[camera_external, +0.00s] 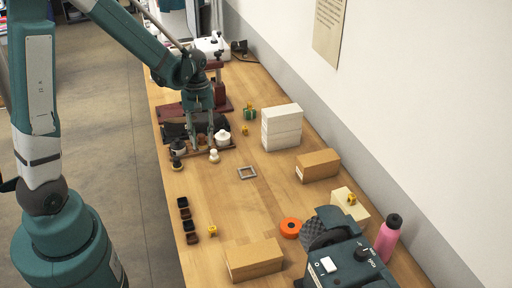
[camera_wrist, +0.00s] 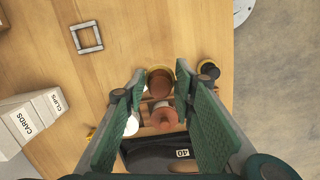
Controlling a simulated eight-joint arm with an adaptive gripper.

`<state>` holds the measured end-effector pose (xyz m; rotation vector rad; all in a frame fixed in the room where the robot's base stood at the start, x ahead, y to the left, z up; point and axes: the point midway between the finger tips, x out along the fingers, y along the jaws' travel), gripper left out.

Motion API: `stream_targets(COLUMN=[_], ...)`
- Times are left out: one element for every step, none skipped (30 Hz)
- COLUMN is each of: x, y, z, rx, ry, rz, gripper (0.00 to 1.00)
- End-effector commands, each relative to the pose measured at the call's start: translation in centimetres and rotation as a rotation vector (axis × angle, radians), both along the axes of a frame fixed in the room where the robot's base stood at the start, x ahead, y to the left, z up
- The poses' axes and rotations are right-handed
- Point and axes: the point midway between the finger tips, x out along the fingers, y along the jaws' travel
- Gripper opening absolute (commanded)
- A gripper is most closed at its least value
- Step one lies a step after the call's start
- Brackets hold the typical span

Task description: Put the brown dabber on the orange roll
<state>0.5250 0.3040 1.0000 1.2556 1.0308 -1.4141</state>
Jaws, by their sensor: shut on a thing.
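My gripper (camera_external: 202,148) is at the dark rack at the far end of the table, low over it. In the wrist view my gripper (camera_wrist: 160,70) has its green pads on both sides of the brown dabber (camera_wrist: 160,82), whose rounded brown top has a yellowish rim. A copper-brown knob (camera_wrist: 164,118) also shows between the fingers; I cannot tell whether it is part of the same piece. In the outside view the fingers hide the dabber. The orange roll (camera_external: 283,228) lies flat on the table near the front, apart from my gripper.
White (camera_external: 222,138) and black (camera_external: 178,146) dabbers flank my gripper; another white one (camera_external: 213,156) stands in front. A grey square frame (camera_external: 247,173), white boxes (camera_external: 281,128) and a cardboard box (camera_external: 254,260) stand around. A dark green machine (camera_external: 345,255) is beside the roll. The table's middle is mostly clear.

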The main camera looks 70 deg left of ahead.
Motion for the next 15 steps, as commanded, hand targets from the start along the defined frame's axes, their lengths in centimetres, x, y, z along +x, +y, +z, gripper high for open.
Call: stream_targets(x=[0.8,1.2,1.8,2.3,2.8,3.4,3.8,4.3,4.9,5.3,5.8,6.3,6.8,7.2,7.7], y=[-0.8,-1.2,-1.8,-2.2,-2.7,-3.4,-3.9,-4.4,-5.0,-5.5,-6.1,-6.8,-7.3,-7.9,-8.6], z=[0.1,0.2,0.2,0.3,0.3,0.4,0.4,0.5,0.5,0.6,0.6,0.7,0.7,0.8,0.8], rx=[0.000,0.001,0.001,0.001,0.002,0.002,0.002,0.002,0.003,0.003,0.003,0.004,0.004,0.004,0.005], ry=[0.000,-0.001,0.000,0.000,0.000,0.000,0.000,0.000,0.000,0.000,0.000,0.000,-0.001,-0.001,-0.001], rz=[-0.003,-0.004,-0.005,-0.004,-0.004,-0.005,-0.004,-0.005,-0.004,-0.004,-0.005,-0.004,-0.005,-0.005,-0.004], gripper=[0.18,0.18,0.18,0.18,0.18,0.18,0.18,0.18,0.18,0.18,0.18,0.18,0.18,0.18,0.18])
